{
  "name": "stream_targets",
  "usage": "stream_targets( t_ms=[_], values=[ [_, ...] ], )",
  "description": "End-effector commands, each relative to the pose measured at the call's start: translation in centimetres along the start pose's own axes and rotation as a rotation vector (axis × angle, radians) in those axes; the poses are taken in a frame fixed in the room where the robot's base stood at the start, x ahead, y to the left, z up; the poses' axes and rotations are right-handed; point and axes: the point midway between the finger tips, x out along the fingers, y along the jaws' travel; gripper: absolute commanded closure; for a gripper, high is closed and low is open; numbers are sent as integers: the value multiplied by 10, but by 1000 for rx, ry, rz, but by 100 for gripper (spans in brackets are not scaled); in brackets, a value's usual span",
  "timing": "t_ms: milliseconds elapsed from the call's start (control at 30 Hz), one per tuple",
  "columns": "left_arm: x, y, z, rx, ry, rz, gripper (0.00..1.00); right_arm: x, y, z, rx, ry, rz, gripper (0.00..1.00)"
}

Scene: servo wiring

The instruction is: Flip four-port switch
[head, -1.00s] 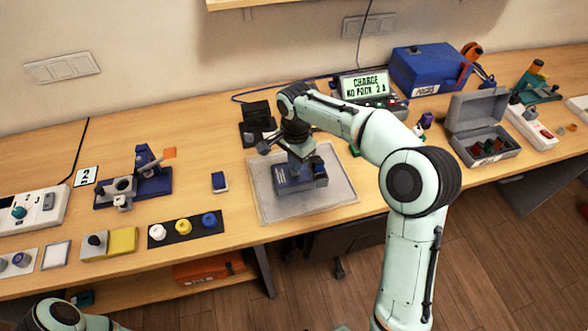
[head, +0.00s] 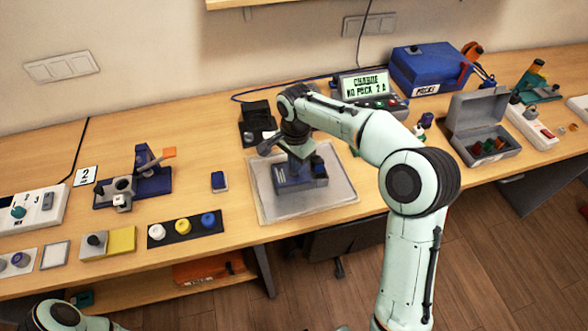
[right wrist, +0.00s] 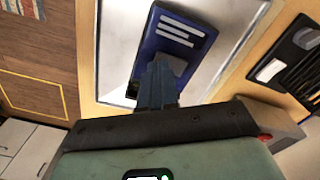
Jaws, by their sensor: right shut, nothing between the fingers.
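A dark blue box-like unit (head: 303,178) sits on the pale grey tray (head: 340,196) at the middle of the workbench. I take it to be the switch, but its ports cannot be made out. In the right wrist view the blue unit (right wrist: 182,33) shows several white bars on its face. My left gripper is out of view.
A charger with a lit display (head: 363,84) and a blue case (head: 425,70) stand behind. An open grey box (head: 478,120) is at right. A blue fixture (head: 150,182) and a strip of coloured knobs (head: 184,229) lie left.

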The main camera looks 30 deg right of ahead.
Motion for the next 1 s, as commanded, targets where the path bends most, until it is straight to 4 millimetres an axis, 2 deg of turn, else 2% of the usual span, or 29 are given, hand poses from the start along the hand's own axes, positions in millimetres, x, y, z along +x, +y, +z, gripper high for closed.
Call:
stream_targets(
  t_ms=[1000],
  values=[
    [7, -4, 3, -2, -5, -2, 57, 13, 0, 0, 0, 0, 1, 100]
  ],
)
